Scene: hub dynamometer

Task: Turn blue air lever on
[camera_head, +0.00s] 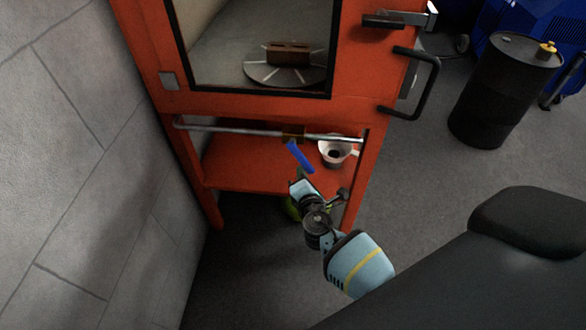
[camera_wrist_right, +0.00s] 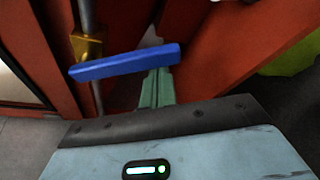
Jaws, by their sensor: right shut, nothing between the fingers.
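The blue air lever (camera_head: 300,156) sits on a brass valve (camera_head: 293,134) on the metal pipe across the front of the orange cabinet. In the head view it slants down to the right from the valve. In the right wrist view the blue lever (camera_wrist_right: 125,62) reaches across from the brass valve (camera_wrist_right: 86,46), in front of the fingers. My right gripper (camera_head: 298,178) is shut and empty, its fingertips just below the lever; in the right wrist view its green fingers (camera_wrist_right: 157,88) are close behind the lever. I cannot tell whether they touch. My left gripper is not in view.
The orange cabinet (camera_head: 150,60) has a window showing a turntable (camera_head: 262,76) with a brown block. A white funnel-like cup (camera_head: 336,150) stands on the lower shelf. A grey wall (camera_head: 70,150) is close on the left. A black drum (camera_head: 492,95) stands right, beyond open floor.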

